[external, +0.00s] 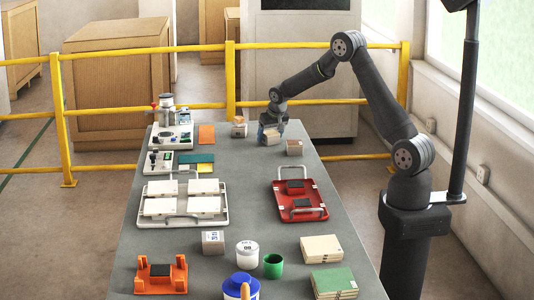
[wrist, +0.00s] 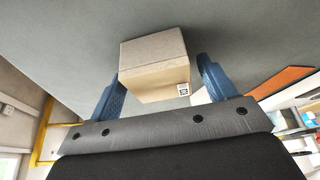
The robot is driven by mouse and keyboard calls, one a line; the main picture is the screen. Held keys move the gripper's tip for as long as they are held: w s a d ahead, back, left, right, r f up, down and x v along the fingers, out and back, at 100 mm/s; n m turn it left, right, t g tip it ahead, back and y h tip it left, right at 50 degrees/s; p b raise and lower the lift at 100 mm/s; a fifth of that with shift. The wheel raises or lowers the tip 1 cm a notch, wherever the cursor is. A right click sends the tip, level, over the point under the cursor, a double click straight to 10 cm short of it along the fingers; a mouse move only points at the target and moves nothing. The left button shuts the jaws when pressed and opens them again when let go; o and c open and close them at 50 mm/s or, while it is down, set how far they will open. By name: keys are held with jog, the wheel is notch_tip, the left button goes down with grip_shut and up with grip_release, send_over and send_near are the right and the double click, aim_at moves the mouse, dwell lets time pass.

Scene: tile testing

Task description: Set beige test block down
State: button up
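The beige test block (wrist: 155,72) is a box with a small black-and-white code label on its near face. In the wrist view it stands between the two blue fingers of my gripper (wrist: 160,75). The left finger is close against its side; a narrow gap shows between the block and the right finger. In the external view the block (external: 271,139) is at the far part of the grey table, under my gripper (external: 270,130). I cannot tell there whether its underside touches the table.
Similar blocks stand close by, one to the left (external: 239,128) and one to the right (external: 294,147). An orange tile (external: 206,134) lies further left. A red tray (external: 300,210) and a white tray (external: 155,217) are nearer the camera. The table between the trays is clear.

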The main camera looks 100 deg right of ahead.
jog(key=shift+r, duration=0.15)
jog(key=v, duration=1.2)
jog(key=x, duration=1.2)
jog(key=shift+r, duration=1.1)
